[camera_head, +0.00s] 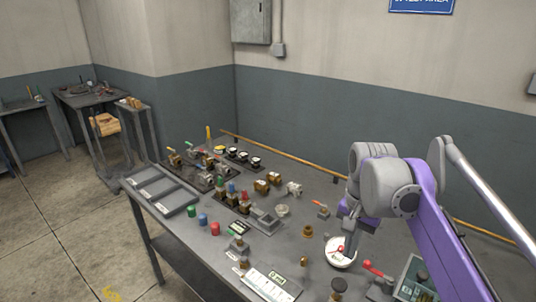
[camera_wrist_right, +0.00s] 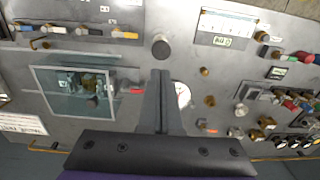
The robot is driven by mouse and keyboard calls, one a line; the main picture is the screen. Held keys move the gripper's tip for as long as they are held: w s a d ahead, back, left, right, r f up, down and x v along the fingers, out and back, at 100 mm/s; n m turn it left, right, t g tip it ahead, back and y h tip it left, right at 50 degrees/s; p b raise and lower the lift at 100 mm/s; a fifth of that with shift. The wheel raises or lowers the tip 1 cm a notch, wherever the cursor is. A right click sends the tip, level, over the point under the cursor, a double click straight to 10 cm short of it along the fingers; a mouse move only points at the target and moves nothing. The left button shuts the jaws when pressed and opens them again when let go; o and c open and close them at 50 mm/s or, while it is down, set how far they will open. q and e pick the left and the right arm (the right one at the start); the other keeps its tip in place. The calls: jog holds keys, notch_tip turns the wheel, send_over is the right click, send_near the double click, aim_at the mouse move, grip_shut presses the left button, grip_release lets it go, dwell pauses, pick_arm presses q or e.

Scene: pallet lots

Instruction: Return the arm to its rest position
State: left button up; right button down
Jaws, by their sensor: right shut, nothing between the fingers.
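My right arm (camera_head: 430,215), purple and grey, reaches in from the right over the workbench (camera_head: 200,240). My right gripper (camera_head: 349,250) points down with its fingers together and empty. It appears in front of a white round gauge (camera_head: 337,261) with red marks; whether it touches the gauge I cannot tell. In the right wrist view the closed fingers (camera_wrist_right: 160,74) point at the bench, and the gauge (camera_wrist_right: 183,93) is partly hidden just right of them. My left gripper is not in view.
Near the gripper are a red-handled lever (camera_head: 372,268), a brass fitting (camera_head: 307,231) and a glass-covered box (camera_head: 416,280). Several valves and coloured caps crowd the bench's middle. A grey tray (camera_head: 160,192) lies at the left end. Space above the bench's left looks free.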

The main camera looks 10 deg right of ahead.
jog(key=s+a+f+n+t, duration=0.2)
jog(key=s+a+f+n, duration=0.2)
jog(key=s+f, duration=0.4)
jog(key=s+a+f+n+t+p, duration=0.1)
jog(key=s+a+f+n+t, duration=0.2)
jog(key=s+f+n, duration=0.2)
notch_tip(320, 180, down, 6)
jog(key=s, duration=0.3)
jog(key=shift+a+f+n, duration=0.15)
jog(key=shift+a+n, duration=0.15)
jog(key=shift+a, duration=0.1)
jog(key=shift+d, duration=0.1)
dwell(3.5)
